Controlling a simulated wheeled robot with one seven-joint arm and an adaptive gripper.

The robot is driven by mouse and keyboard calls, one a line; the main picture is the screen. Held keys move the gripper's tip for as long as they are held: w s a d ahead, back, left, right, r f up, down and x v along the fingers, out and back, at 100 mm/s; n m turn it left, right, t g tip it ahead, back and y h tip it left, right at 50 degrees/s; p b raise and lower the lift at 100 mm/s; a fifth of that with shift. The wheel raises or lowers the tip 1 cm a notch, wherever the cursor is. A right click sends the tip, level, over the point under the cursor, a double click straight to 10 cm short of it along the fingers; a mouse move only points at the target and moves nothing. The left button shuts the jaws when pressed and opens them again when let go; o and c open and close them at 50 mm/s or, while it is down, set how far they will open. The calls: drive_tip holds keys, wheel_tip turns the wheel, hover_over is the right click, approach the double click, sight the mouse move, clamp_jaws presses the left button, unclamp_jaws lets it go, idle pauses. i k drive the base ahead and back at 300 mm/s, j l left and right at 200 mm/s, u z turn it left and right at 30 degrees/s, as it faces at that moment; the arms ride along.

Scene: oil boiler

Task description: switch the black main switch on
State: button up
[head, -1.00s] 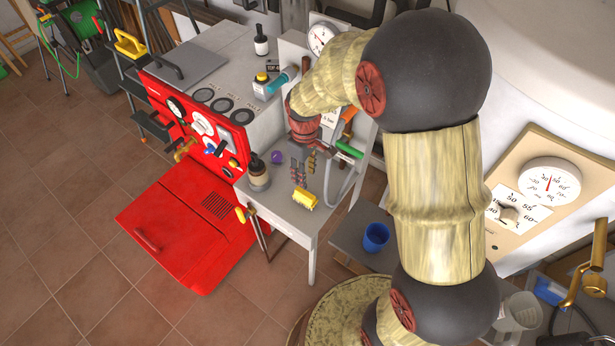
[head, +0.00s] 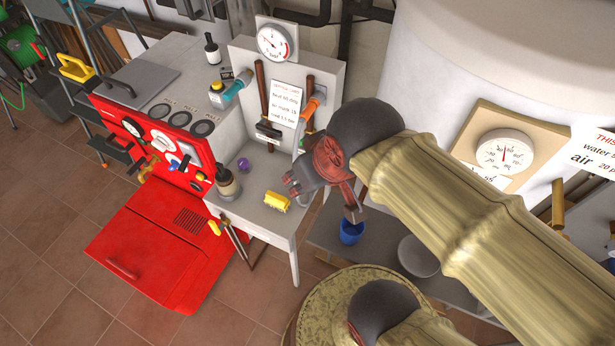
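The red boiler's control panel (head: 160,150) stands at the left in the head view, with white dials, a blue knob (head: 174,165) and small dark controls. A dark lever-like part (head: 186,161) sits beside the blue knob. I cannot tell which dark control is the main switch, or its position. My gripper (head: 324,196) is right of the panel, over the right side of the grey workbench (head: 260,222). It is well apart from the panel. I see nothing held in it, but its fingers are partly hidden and their opening is unclear.
Tools hang on an upright board (head: 325,85) with a gauge (head: 275,42). A blue cup (head: 350,234) stands below my gripper.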

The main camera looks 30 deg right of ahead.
sight(186, 160)
drive_tip(key=k+j+u, duration=0.15)
drive_tip(key=j, duration=0.55)
drive_tip(key=k+j+u, duration=0.15)
drive_tip(key=j, duration=0.5)
drive_tip(key=j+u, duration=0.15)
drive_tip(key=j, duration=0.55)
